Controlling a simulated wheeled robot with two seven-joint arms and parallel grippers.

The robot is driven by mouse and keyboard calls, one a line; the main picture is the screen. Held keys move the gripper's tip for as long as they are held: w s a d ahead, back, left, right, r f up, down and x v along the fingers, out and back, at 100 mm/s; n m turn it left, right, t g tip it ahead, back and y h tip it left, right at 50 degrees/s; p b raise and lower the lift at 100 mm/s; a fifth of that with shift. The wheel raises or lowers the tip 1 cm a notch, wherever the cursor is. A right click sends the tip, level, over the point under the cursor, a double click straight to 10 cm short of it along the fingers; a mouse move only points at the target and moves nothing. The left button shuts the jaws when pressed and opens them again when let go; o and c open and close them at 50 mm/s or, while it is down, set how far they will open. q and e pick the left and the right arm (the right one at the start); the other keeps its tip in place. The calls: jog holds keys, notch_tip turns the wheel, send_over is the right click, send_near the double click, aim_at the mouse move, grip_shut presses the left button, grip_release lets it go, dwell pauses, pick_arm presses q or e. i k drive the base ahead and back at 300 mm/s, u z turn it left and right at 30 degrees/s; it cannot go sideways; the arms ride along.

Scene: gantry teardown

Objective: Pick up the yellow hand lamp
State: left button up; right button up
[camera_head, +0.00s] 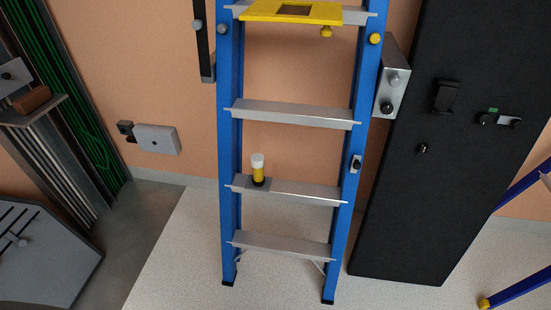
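The yellow hand lamp (258,172) stands upright on the left part of a lower step (310,194) of the blue ladder. It has a white top, a yellow body and a dark base. Nothing covers it from this view. Neither of my grippers shows in the head view.
The blue ladder (229,130) stands in the middle, with a yellow top plate (262,10). A black panel (440,180) stands to the right, with a silver box (391,85) beside the ladder. Green cables (60,90) run at the left. Pale floor (180,265) in front is clear.

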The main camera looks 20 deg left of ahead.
aim_at(257, 160)
jog(key=u, duration=0.6)
jog(key=i, duration=0.85)
jog(key=u, duration=0.9)
